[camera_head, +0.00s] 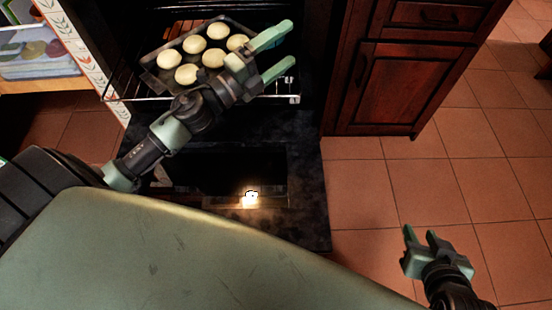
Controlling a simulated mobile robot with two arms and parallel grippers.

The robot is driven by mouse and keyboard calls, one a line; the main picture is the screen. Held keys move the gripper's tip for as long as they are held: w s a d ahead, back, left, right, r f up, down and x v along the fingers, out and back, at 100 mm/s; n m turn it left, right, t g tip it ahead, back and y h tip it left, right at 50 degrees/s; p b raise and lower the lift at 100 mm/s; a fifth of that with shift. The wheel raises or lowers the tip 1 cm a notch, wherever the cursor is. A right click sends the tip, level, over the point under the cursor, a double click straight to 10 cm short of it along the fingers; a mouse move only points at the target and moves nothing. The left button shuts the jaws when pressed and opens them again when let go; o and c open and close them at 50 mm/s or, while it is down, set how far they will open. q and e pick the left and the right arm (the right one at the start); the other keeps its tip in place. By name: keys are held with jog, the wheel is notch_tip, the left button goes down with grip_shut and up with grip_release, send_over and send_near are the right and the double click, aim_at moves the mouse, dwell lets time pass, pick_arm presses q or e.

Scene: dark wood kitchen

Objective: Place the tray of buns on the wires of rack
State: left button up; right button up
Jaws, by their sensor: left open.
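A dark tray (154,75) with several pale round buns (195,44) is at the oven opening at the top. It sits skewed over the wire rack (135,99), whose front wire runs below it. The tray appears to rest on the rack, but its underside is hidden. My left gripper (281,48) is open at the tray's right side, with its fingers pointing right, away from the buns. It hides the tray's right end, and I see nothing between the fingers. My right gripper (419,234) is open and empty over the floor at the lower right.
The lowered dark oven door (309,190) lies below the rack, with a bright reflection on it. A red-brown wooden cabinet (408,88) stands right of the oven. The tiled floor (470,178) at right is clear.

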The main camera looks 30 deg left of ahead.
pick_arm(q)
jog(key=s+d+f+n+g+y, duration=0.3)
jog(key=s+d+f+n+g, duration=0.1)
jog(key=s+f+n, duration=0.4)
jog(key=s+d+f+n+g+y, duration=0.3)
jog(key=s+f+n+g, duration=0.2)
jog(key=s+f+n, duration=0.4)
notch_tip(320, 180, down, 2)
jog(key=n, duration=0.4)
jog(key=shift+d+n+y, duration=0.3)
jog(key=shift+d, duration=0.1)
jog(key=shift+s+f, duration=0.1)
